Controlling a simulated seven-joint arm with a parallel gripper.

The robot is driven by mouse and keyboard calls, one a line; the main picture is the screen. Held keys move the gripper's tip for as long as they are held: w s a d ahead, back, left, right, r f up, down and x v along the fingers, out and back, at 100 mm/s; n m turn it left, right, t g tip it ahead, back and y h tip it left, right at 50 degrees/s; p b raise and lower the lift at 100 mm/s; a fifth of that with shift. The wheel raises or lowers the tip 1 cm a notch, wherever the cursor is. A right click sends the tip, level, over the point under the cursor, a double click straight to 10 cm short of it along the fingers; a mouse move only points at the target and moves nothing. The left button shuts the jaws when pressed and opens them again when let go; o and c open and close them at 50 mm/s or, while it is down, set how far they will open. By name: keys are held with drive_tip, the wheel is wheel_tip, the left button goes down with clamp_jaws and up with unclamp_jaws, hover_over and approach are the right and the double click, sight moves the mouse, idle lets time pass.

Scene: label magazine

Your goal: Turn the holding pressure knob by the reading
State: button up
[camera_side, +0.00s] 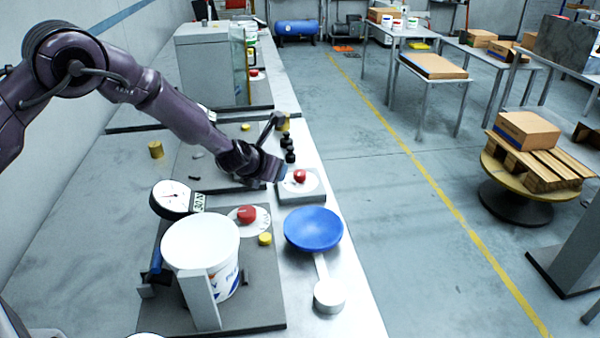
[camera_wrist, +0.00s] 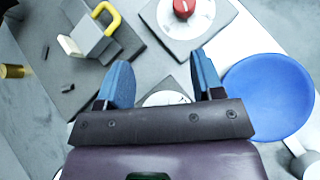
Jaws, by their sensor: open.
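A red knob (camera_side: 300,176) sits on a white dial on a small grey base near the bench's front edge. A second red knob (camera_side: 247,214) sits on a white dial beside a white tub. A round gauge (camera_side: 173,197) with a dark rim and needle stands behind the tub; its reading is too small to tell. My gripper (camera_side: 281,172) is above the bench, close to the first knob. In the wrist view my gripper (camera_wrist: 165,80) has two blue fingers spread apart, with no object held. A red knob (camera_wrist: 184,8) shows beyond them, and a dial (camera_wrist: 166,98) is partly hidden.
A blue dish (camera_side: 313,229) and a small white cup (camera_side: 329,295) stand at the bench's front edge. The white tub (camera_side: 202,245) sits in a grey fixture. Small black knobs (camera_side: 290,149) and a grey cabinet (camera_side: 205,65) are farther back. A yellow handle (camera_wrist: 100,20) shows at the left.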

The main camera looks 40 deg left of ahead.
drive_tip(key=w+d+r+t+h, duration=0.1)
drive_tip(key=w+r+t, duration=0.3)
drive_tip(key=r, duration=0.4)
approach(300, 172)
drive_tip(key=x, duration=0.2)
drive_tip(key=shift+w, duration=0.35)
drive_tip(key=shift+x, duration=3.7)
drive_tip(key=shift+f, duration=0.15)
drive_tip(key=c, duration=0.9)
